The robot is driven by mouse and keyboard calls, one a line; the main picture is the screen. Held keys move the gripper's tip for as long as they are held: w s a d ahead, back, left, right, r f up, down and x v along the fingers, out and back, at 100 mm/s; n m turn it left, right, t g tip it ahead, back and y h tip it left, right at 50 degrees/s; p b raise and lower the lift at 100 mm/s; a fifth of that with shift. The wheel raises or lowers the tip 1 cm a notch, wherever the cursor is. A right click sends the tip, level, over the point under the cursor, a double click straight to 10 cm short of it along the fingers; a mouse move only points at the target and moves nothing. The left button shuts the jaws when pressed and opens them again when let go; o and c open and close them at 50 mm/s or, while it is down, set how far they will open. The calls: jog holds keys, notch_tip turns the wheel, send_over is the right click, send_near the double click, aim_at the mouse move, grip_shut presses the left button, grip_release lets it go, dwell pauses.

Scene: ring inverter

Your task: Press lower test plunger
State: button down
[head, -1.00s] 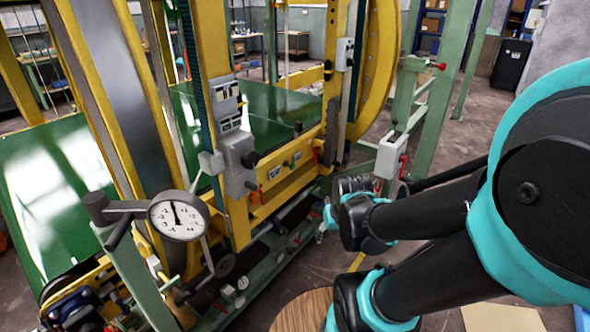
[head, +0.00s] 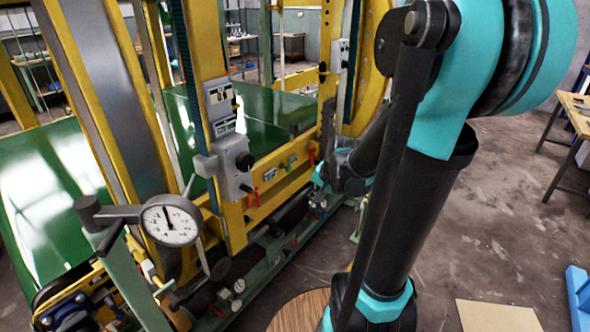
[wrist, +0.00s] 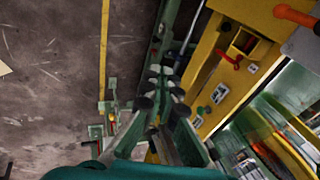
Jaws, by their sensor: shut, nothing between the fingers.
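I cannot single out the lower test plunger with certainty. A grey control box (head: 232,168) with a black knob sits on the yellow upright in the head view. A red lever hangs at its lower edge. My gripper (head: 317,208) is small and partly hidden at the low green rail, right of that box. In the wrist view my gripper (wrist: 160,76) is shut and empty. A red handle (wrist: 229,60) and an orange handle (wrist: 294,15) on the yellow frame lie to its right, apart from it. I cannot tell whether the fingertips touch anything.
A dial gauge (head: 168,222) stands on a green post at the front left. The green rail (head: 262,268) runs along the machine's base. A tan sheet (head: 498,315) and a blue object (head: 580,298) lie at the lower right. The concrete floor (head: 480,225) at right is open.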

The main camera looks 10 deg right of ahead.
jog(key=w+d+f+m+y, duration=0.1)
jog(key=w+d+m, duration=0.1)
jog(key=w+m, duration=0.4)
jog(key=w+d+f+m+t+y, duration=0.1)
jog(key=w+m, duration=0.5)
jog(key=w, duration=0.6)
jog(key=w+d+f+m+t+y, duration=0.1)
jog(key=w+d+m, duration=0.3)
jog(key=w, duration=0.6)
jog(key=m+y, duration=0.1)
jog(key=m, duration=0.1)
jog(key=shift+f+m, duration=0.3)
jog(key=shift+f, duration=0.1)
jog(key=shift+w, duration=0.1)
send_near(290, 171)
jog(key=s+f+x, duration=0.1)
jog(key=x, duration=0.4)
jog(key=shift+w+a+r, duration=0.2)
jog(key=shift+w, duration=0.45)
